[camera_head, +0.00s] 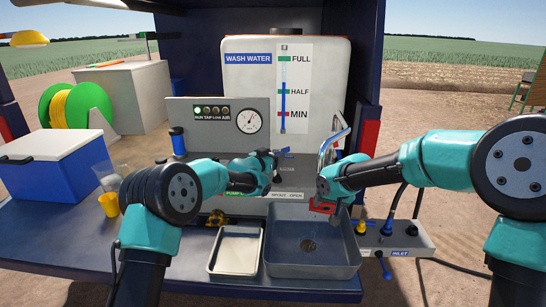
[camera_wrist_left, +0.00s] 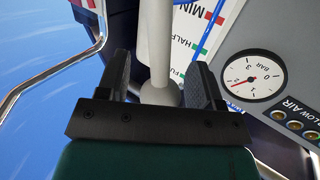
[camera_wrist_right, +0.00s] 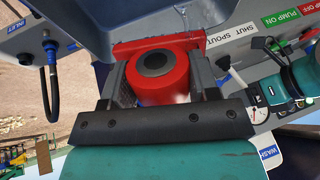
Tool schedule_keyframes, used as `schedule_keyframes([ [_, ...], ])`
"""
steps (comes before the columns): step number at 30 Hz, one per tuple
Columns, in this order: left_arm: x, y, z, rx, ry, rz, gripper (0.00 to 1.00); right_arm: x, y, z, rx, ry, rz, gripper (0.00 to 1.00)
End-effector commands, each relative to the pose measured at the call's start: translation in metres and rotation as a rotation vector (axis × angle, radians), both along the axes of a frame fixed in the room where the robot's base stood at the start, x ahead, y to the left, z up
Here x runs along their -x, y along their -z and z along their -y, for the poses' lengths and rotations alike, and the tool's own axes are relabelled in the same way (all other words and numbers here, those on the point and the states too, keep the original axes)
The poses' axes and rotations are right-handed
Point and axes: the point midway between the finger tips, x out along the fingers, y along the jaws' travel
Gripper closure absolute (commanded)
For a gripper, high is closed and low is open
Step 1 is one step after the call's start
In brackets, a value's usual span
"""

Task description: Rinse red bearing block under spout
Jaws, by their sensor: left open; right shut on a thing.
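In the right wrist view the block (camera_wrist_right: 165,93) has a round red boss with a dark bore. My right gripper (camera_wrist_right: 160,75) is shut on it. The chrome spout (camera_head: 325,150) stands behind the sink; its outlet is partly hidden by my right arm. My left gripper (camera_head: 278,157) is near the panel left of the spout. In the left wrist view it (camera_wrist_left: 160,75) is open, with a pale round-ended post (camera_wrist_left: 158,50) between its fingers.
A white tray (camera_head: 262,245) lies left of the sink. The gauge panel (camera_head: 215,103) and wash water tank (camera_head: 230,75) stand behind. A valve box (camera_head: 405,238) is at right.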

Motion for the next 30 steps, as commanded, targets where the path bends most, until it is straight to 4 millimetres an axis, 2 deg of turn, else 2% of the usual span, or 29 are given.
schedule_keyframes([
  [8,0.002,0.0,-0.002,0.001,0.0,-0.001,0.4,0.0,-0.001,0.0,0.0,0.001,0.002,0.83],
  [14,0.014,-0.001,-0.012,-0.001,-0.001,-0.001,0.4,0.0,-0.001,0.0,0.0,0.001,0.002,0.83],
  [30,0.078,-0.005,-0.062,0.0,-0.001,-0.001,0.4,0.0,-0.001,0.0,0.0,0.001,0.002,0.83],
])
